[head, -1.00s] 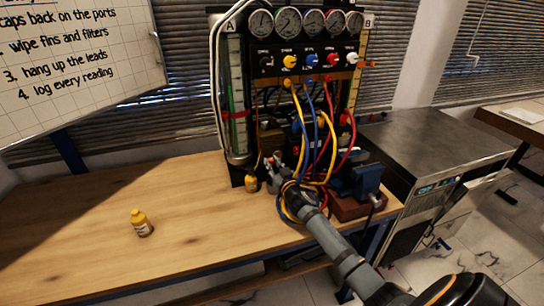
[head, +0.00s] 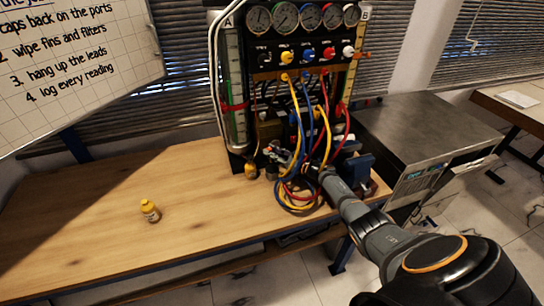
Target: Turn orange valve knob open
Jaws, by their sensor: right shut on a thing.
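The gauge rig (head: 268,90) stands at the back of the bench. An orange knob or handle (head: 364,55) sticks out of its right side, beside the white knob. My right gripper (head: 273,152) is low in front of the rig, well below that orange part. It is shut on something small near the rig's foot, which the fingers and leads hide. A coil of yellow, blue and red leads (head: 297,200) hangs by its wrist. My left gripper is not in view.
A small yellow bottle (head: 150,211) stands on the wooden bench (head: 90,235). Another yellow item (head: 251,171) is at the rig's foot, close left of my gripper. A blue vise-like tool (head: 357,170) stands to the right. The left bench is largely clear.

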